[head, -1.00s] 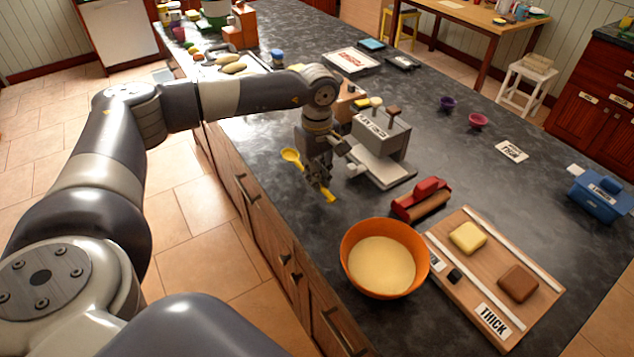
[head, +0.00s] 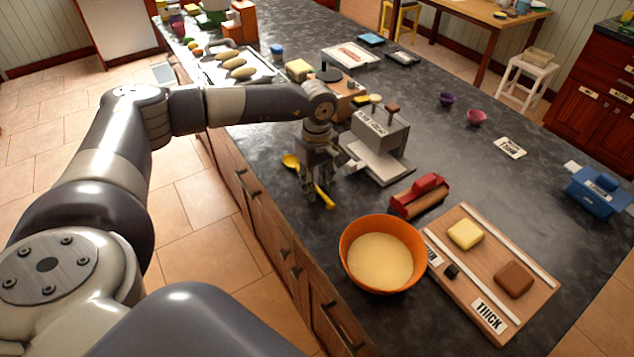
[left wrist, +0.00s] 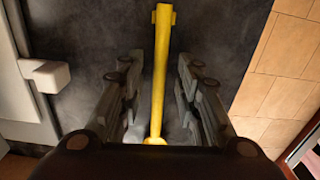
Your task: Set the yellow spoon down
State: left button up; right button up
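The yellow spoon (head: 291,162) lies on the dark countertop (head: 450,140) near its left edge. Its handle points toward the orange bowl. In the left wrist view the yellow spoon (left wrist: 161,70) runs lengthwise between the fingers, its lower part hidden by the gripper body. My left gripper (head: 318,196) points down over the spoon's handle. In the left wrist view the left gripper (left wrist: 158,85) is open, with a gap on each side of the handle. My right gripper is not in view.
A grey press-like device (head: 382,135) stands just right of the gripper. A red roller tool (head: 420,194), an orange bowl (head: 349,262) of pale batter and a wooden board (head: 520,308) lie nearer. The counter's middle right is mostly clear.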

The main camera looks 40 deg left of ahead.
aim_at(317, 186)
pick_arm(q)
notch_tip(317, 186, up, 4)
jog(key=b, duration=0.3)
jog(key=shift+w+a+r, duration=0.1)
jog(key=shift+a+r, duration=0.05)
jog(key=shift+r, duration=0.1)
notch_tip(317, 186, up, 6)
jog(key=shift+r+b, duration=0.15)
jog(key=shift+b, duration=0.15)
